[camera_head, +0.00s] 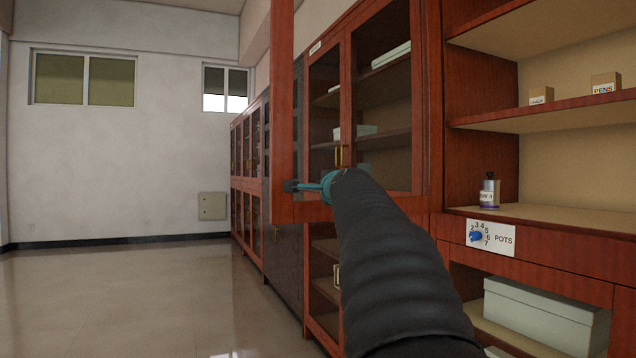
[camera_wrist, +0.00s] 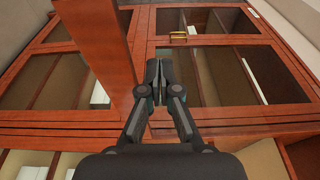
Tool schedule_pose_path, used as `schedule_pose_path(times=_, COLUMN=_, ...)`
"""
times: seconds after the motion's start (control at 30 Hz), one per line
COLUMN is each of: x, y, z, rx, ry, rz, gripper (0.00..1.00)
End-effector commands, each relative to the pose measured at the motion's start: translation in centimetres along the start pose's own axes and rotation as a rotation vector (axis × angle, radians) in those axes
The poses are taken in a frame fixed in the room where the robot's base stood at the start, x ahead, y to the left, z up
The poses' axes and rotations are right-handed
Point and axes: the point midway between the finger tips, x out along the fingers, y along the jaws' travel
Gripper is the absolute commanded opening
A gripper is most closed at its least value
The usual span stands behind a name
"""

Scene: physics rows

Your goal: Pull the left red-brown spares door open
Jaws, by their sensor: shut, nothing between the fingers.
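A red-brown door frame (camera_head: 283,110) stands out from the cabinet row in the head view, its upright stile nearest me. It also shows as a slanting post in the wrist view (camera_wrist: 103,45). I cannot read a spares label on it. My gripper (camera_head: 291,186) is shut and empty, low at this stile; in the wrist view it (camera_wrist: 160,75) is just right of the post. Whether they touch is unclear. Behind are red-brown glass doors (camera_head: 348,70) with brass handles (camera_head: 340,156); one handle shows in the wrist view (camera_wrist: 179,36). My arm hides part of the lower frame.
Open shelves at the right hold small boxes (camera_head: 605,84), a bottle (camera_head: 489,190) and a white box (camera_head: 540,318). A POTS plate with a blue dial (camera_head: 491,237) is below. The floor (camera_head: 130,300) at the left is clear.

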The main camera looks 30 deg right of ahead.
Motion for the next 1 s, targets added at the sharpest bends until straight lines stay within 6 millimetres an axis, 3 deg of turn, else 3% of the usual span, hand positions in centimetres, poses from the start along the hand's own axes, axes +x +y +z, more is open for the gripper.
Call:
schedule_pose_path(times=0.27, x=1.6, y=0.0, z=-0.1, rx=0.0, ry=0.009, rz=-0.001, gripper=0.0)
schedule_pose_path(times=0.73, x=1.7, y=-0.1, z=0.8, rx=0.001, ry=-0.002, rz=-0.001, gripper=0.0)
schedule_pose_path(times=1.0, x=0.8, y=-0.4, z=3.8, rx=-0.001, ry=-0.001, rz=0.001, gripper=0.0)
